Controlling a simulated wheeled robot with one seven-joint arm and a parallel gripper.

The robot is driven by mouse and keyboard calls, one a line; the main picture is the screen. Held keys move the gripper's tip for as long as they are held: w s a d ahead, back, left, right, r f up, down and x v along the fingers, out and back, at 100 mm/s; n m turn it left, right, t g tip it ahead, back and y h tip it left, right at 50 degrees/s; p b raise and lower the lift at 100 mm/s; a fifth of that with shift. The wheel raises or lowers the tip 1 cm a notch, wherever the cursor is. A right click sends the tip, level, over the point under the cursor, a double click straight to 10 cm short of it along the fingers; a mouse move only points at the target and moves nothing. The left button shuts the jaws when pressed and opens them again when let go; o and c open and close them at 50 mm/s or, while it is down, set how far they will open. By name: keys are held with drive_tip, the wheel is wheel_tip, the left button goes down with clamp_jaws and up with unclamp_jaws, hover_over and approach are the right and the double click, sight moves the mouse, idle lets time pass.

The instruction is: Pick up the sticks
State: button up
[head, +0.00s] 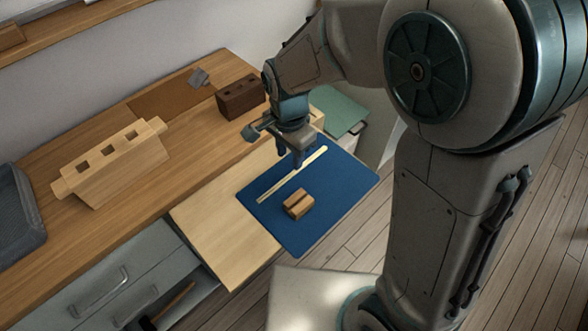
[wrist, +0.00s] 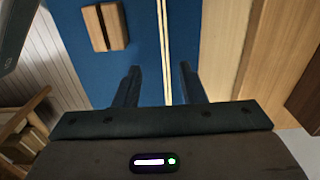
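Two thin pale sticks (head: 291,174) lie close together, side by side, on a blue mat (head: 345,187). In the wrist view the sticks (wrist: 165,50) run up the picture between the two fingers of my gripper (wrist: 160,82). The gripper (head: 294,160) is open and points down over the sticks' far end in the head view. The fingers stand apart from the sticks on both sides. I cannot tell how high the fingertips are above the mat.
A small brown wooden block (head: 298,204) with a dark groove lies on the mat beside the sticks. A wooden block with square holes (head: 111,162), a dark brown block (head: 240,96) and a grey tray (head: 18,217) stand on the workbench (head: 60,255). A pale board (head: 222,232) adjoins the mat.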

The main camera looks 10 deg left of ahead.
sight(288, 176)
drive_tip(key=shift+w+a+f, duration=0.15)
drive_tip(key=shift+f, duration=1.8)
drive_tip(key=shift+w+a+f, duration=0.1)
drive_tip(key=shift+f, duration=1.8)
clamp_jaws()
